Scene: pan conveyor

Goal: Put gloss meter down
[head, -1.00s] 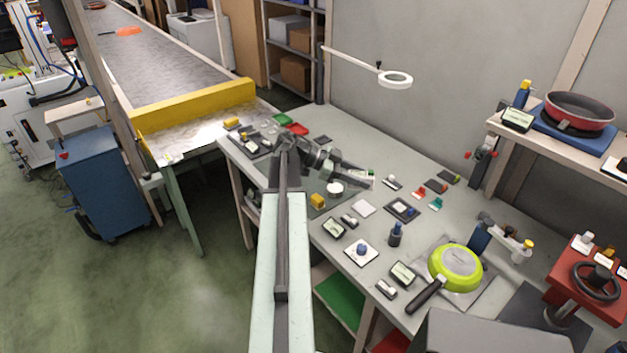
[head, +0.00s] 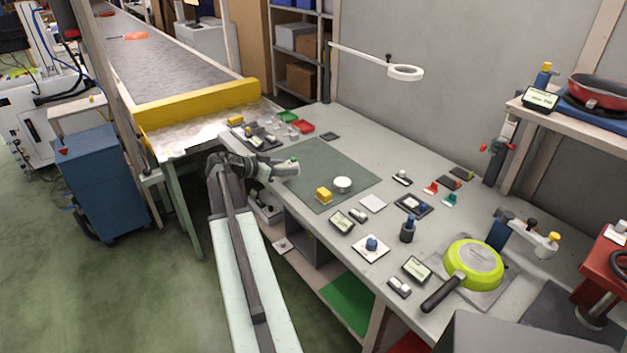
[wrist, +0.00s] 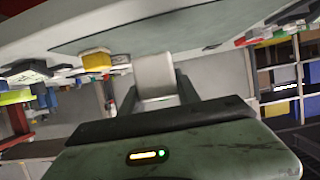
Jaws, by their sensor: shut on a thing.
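My gripper (head: 282,171) is shut on a small pale device, which I take to be the gloss meter (head: 288,168). It is held above the left edge of a dark green mat (head: 325,160). In the wrist view, a pale grey-white block (wrist: 155,72) shows between the dark fingers, and the view is upside down. I cannot tell whether the held thing touches the mat. On the mat stand a yellow block (head: 323,194) and a white round puck (head: 342,184); the yellow block also shows in the wrist view (wrist: 96,59).
Several small cards and tools lie right of the mat, with a green pan (head: 473,262) farther right. A dark tray (head: 262,144) and red and green pieces lie at the back left. The back half of the mat is clear. A ring lamp (head: 405,73) hangs above.

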